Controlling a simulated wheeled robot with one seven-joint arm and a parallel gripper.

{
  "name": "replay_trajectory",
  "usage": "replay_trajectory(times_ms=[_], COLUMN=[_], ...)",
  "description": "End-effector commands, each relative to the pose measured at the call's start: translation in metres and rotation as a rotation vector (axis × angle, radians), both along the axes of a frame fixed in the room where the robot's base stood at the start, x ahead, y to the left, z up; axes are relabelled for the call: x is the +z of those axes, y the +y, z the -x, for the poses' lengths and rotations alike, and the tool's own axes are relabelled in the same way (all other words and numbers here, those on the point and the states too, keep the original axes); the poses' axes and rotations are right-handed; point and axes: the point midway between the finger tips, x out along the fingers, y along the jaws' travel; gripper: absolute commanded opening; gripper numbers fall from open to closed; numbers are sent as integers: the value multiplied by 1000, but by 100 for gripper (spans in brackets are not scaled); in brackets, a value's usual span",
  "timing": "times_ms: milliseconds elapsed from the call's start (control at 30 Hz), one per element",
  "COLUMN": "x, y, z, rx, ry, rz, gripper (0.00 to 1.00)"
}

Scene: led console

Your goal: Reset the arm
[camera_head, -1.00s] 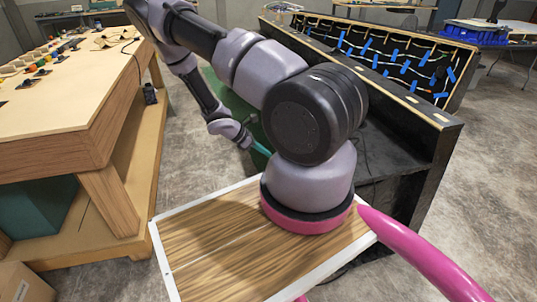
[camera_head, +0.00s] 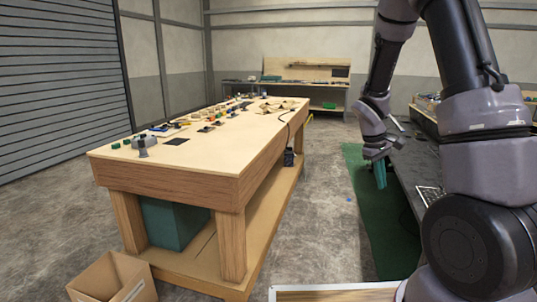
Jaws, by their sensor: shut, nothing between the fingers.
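My arm fills the right side of the head view, rising from its base and folding over so that it hangs down in the middle right. My gripper (camera_head: 380,173) hangs at its end with teal fingers pointing down and together. It is shut and empty. It is over the green mat (camera_head: 372,215) on the floor, just left of the dark console bench (camera_head: 418,165), and apart from the wooden table.
A long wooden workbench (camera_head: 215,150) with several small parts stands left. A teal bin (camera_head: 172,222) sits under it and an open cardboard box (camera_head: 112,278) lies in front. Bare concrete floor (camera_head: 325,215) lies between workbench and mat. Another bench stands at the back wall.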

Motion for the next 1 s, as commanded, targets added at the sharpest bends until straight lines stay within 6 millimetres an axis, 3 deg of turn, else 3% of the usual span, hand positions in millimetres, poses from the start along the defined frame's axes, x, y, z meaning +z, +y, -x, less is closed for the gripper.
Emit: replay_trajectory(times_ms=[33,200,500,700,833,1000], x=[26,93,195,243,261,271], y=[5,24,56,79,90,99], z=[4,27,91,142,168,187], rx=[-50,-210,-451,-573,-627,-660], ry=[-53,-193,-414,-540,-597,-632], rz=[-36,-156,-383,-534,-610,-663], gripper=[0,0,0,0,0,0])
